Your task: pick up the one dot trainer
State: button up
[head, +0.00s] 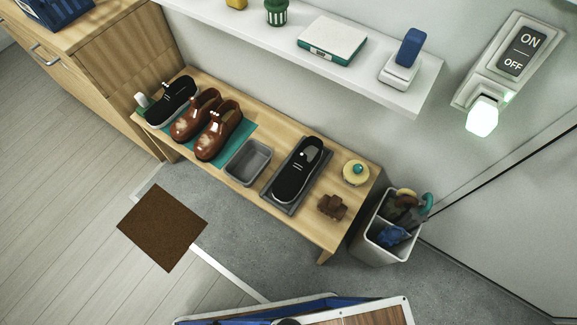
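A black trainer (296,172) with a pale sole lies on a grey tray (270,196) toward the right of the wooden bench. One small white dot shows on it, near its upper end. A second black trainer (168,104) with a white sole stands at the bench's left end. It has small white marks, too small to count surely. Nothing covers either trainer. My gripper is not in view.
Brown shoes (217,136) on a teal mat (246,130) and a grey bin (248,162) stand between the trainers. A yellow round tin (356,173) and brown block (332,206) are right. A shelf (290,60) overhangs behind. The floor in front holds a brown mat (162,227).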

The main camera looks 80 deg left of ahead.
aim_at(290, 183)
jog(key=z, duration=1.8)
jog(key=i, duration=0.6)
jog(key=u, duration=4.45)
jog(key=i, duration=0.5)
jog(key=u, duration=0.35)
jog(key=k, duration=0.25)
jog(key=u, duration=0.25)
